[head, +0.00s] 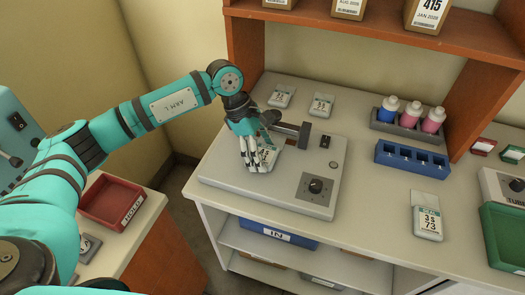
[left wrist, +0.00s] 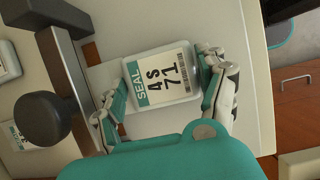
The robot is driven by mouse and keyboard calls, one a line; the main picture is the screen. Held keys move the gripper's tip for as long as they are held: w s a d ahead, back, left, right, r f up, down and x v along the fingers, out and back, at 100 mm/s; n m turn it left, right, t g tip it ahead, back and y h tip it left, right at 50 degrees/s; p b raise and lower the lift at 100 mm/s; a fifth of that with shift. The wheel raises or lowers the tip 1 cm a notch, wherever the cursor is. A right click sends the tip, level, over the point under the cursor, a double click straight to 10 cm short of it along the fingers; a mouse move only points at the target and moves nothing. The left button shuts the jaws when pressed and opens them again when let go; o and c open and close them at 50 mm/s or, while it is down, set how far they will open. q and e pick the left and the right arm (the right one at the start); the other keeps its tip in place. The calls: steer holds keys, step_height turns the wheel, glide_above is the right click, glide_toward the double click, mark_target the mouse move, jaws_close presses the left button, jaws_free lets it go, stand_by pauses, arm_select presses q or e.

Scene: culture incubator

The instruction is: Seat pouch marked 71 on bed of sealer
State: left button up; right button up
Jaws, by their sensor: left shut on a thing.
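The pouch marked 71 (left wrist: 160,80) is white with a teal SEAL band and shows face-on in the left wrist view. My left gripper (left wrist: 162,92) is shut on it, with fingers along two opposite edges. In the head view my left gripper (head: 257,160) points down over the sealer (head: 222,172), a flat grey unit with a dial and a dark lever (head: 288,129). The pouch is mostly hidden there by the fingers. I cannot tell whether it touches the sealer's top. The lever's dark round end (left wrist: 42,118) is beside the gripper. My right gripper is not in view.
Two pouches (head: 281,96) (head: 321,104) lie behind the sealer, and a pouch marked 73 (head: 428,222) lies to its right. A bottle rack (head: 408,130), a blue block (head: 411,160) and a green tray (head: 502,240) stand to the right. A red tray (head: 108,204) is at left.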

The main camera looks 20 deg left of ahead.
arm_select(q)
steer(key=o, duration=1.2)
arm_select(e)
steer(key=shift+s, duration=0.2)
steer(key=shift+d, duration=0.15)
arm_select(q)
steer(key=v, duration=1.2)
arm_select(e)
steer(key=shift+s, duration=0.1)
